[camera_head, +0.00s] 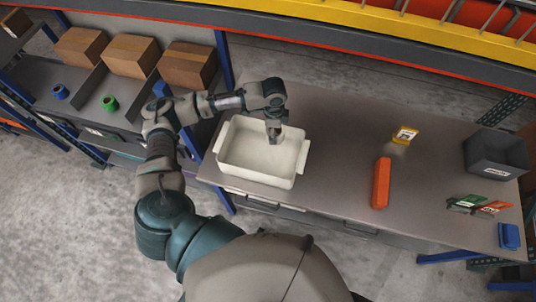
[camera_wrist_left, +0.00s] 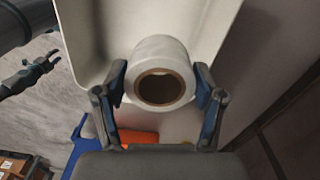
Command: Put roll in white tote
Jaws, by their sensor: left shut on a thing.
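My left gripper (camera_head: 273,133) points down over the white tote (camera_head: 228,169), near its far wall. In the left wrist view the left gripper (camera_wrist_left: 161,72) is shut on a white roll (camera_wrist_left: 160,47) with a brown hollow core, one finger on each side. The pale tote (camera_wrist_left: 212,22) shows behind the roll. I cannot tell whether the roll touches the tote. In the head view the roll is not clearly seen. What looks like my right gripper (camera_wrist_left: 30,75) is small and dark at the left of the wrist view, away from the tote.
On the table to the right are an orange box (camera_head: 381,183), a yellow labelled item (camera_head: 405,136), a dark grey bin (camera_head: 495,155), small green and red packs (camera_head: 470,200) and a blue item (camera_head: 509,236). Cardboard boxes (camera_head: 130,56) stand on the shelf at upper left.

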